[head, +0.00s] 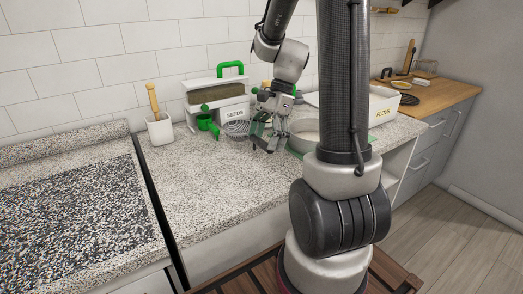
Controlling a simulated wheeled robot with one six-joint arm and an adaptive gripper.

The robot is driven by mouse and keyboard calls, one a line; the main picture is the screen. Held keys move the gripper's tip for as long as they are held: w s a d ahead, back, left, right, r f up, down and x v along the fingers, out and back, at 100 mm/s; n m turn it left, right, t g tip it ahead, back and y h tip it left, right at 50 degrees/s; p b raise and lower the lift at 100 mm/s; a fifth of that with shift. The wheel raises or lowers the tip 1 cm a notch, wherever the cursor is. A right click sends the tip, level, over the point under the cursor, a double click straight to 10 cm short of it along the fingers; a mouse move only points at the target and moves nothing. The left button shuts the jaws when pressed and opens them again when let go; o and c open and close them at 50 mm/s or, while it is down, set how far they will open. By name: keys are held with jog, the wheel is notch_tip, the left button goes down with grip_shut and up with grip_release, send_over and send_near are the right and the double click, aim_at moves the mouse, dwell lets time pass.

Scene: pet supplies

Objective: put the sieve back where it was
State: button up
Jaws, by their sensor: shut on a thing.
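The sieve (236,128), a round grey mesh bowl, shows just left of my gripper, low over or at the speckled counter. My gripper (268,141) points down, with its fingers closed around a green part that looks like the sieve's handle. The fingers hide most of that part. I cannot tell whether the mesh touches the counter.
A white seed dispenser (231,110) with green parts stands behind the sieve, with a green scoop (206,123) beside it. A grey bowl (303,139) is right of my gripper. A white flour box (382,108) stands farther right. A white pot (160,131) stands left; the front counter is clear.

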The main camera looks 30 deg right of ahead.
jog(key=shift+f, duration=1.9)
jog(key=shift+f, duration=0.15)
jog(key=o, duration=1.8)
